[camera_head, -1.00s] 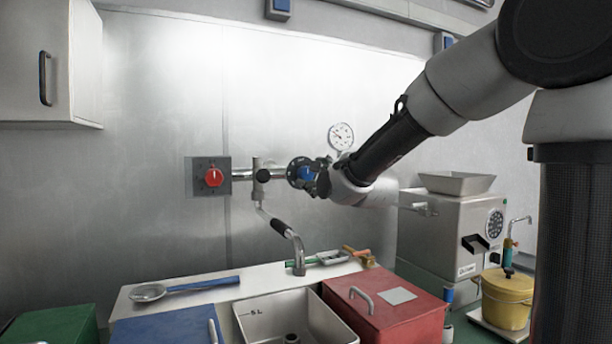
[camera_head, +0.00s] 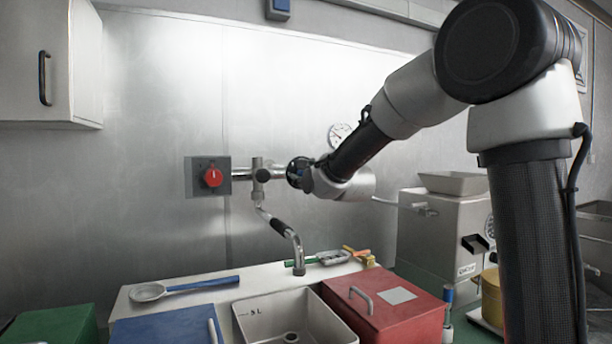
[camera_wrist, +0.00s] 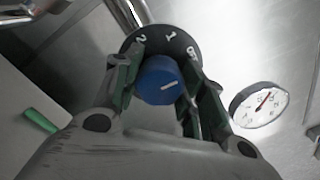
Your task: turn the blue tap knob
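The blue tap knob (camera_wrist: 158,80) has a white pointer line, directed to the right in the wrist view. It sits on a dark numbered dial (camera_wrist: 168,38). My gripper (camera_wrist: 163,62) is at the knob, with one finger on its left and one on its right, the tips reaching to the dial. The fingers are close to the knob's sides; I cannot tell whether they touch it. In the head view my gripper (camera_head: 305,174) is at the dial at the right end of the tap pipe (camera_head: 239,174), and the knob is hidden there.
A red knob (camera_head: 212,176) is on the wall plate to the left. A round gauge (camera_wrist: 258,104) is right of my gripper. The spout (camera_head: 291,240) hangs below, above the sink (camera_head: 258,311). A red box (camera_head: 400,318) and a grinder (camera_head: 437,235) stand at the right.

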